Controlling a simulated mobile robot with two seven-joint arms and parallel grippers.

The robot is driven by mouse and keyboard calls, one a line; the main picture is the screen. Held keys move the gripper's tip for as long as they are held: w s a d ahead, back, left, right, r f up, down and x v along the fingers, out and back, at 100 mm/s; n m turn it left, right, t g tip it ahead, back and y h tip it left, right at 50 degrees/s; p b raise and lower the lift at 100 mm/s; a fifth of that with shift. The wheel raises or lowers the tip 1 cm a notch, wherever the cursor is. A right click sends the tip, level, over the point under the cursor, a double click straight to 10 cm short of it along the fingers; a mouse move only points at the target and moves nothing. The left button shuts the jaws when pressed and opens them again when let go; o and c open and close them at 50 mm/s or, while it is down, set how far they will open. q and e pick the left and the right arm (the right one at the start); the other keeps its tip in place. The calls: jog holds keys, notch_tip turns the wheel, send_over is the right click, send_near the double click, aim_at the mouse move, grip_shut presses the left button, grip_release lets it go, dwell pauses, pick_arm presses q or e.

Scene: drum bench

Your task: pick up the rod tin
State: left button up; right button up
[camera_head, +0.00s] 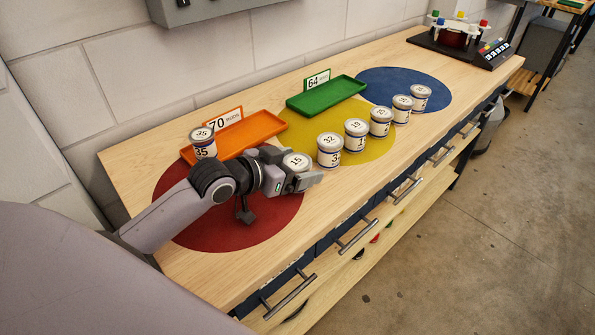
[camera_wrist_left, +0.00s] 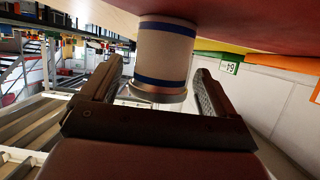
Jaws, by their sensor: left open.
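Several white rod tins with blue bands and numbered lids stand on the bench. A tin marked 15 (camera_head: 296,160) stands near the edge of the red disc, partly hidden by my left gripper (camera_head: 303,181). In the left wrist view this tin (camera_wrist_left: 165,52) shows between the two open fingers of my left gripper (camera_wrist_left: 158,75), with a gap visible on each side. Other tins marked 32 (camera_head: 329,150) and 19 (camera_head: 356,134) stand to its right. A tin marked 35 (camera_head: 203,143) stands at the orange tray. My right gripper is not in view.
An orange tray (camera_head: 262,124) with a 70 sign and a green tray (camera_head: 335,92) with a 64 sign lie along the wall. Red (camera_head: 235,228), yellow (camera_head: 385,150) and blue (camera_head: 436,84) discs mark the bench. A black device (camera_head: 462,50) stands at the far end.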

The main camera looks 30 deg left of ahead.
pick_arm(q)
jog(key=shift+w, duration=0.1)
jog(key=c, duration=1.1)
